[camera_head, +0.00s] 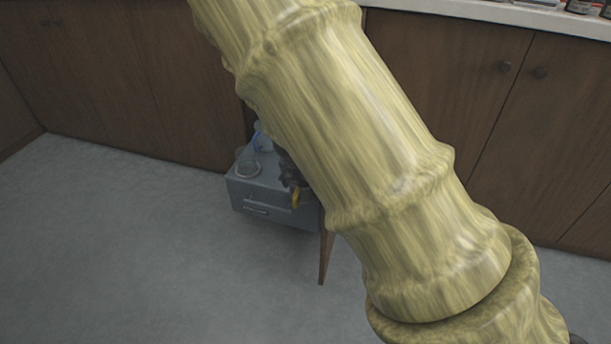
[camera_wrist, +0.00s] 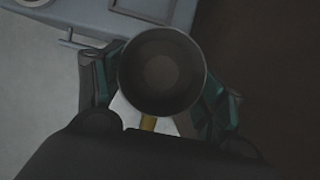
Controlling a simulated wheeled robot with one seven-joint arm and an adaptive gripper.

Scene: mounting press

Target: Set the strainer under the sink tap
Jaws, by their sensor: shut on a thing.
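In the wrist view a round, dark, cup-shaped thing (camera_wrist: 160,72) with a tan stub at its near side sits between the fingers of my gripper (camera_wrist: 160,85). It looks like the strainer, but no mesh can be made out. The dark fingers with green pads are shut on it from both sides. In the head view only a dark part of my gripper (camera_head: 287,170) shows beside my arm, with a small yellow piece (camera_head: 296,198) below it. My arm hides most of the held thing there. The sink and its tap are not in view.
A low grey drawer unit (camera_head: 247,196) stands on the floor before the wooden cabinets (camera_head: 130,80). A clear round dish (camera_head: 248,169) and a bluish clear object (camera_head: 262,138) are on top. A pale counter (camera_head: 480,12) runs above the cabinets. The floor at left is clear.

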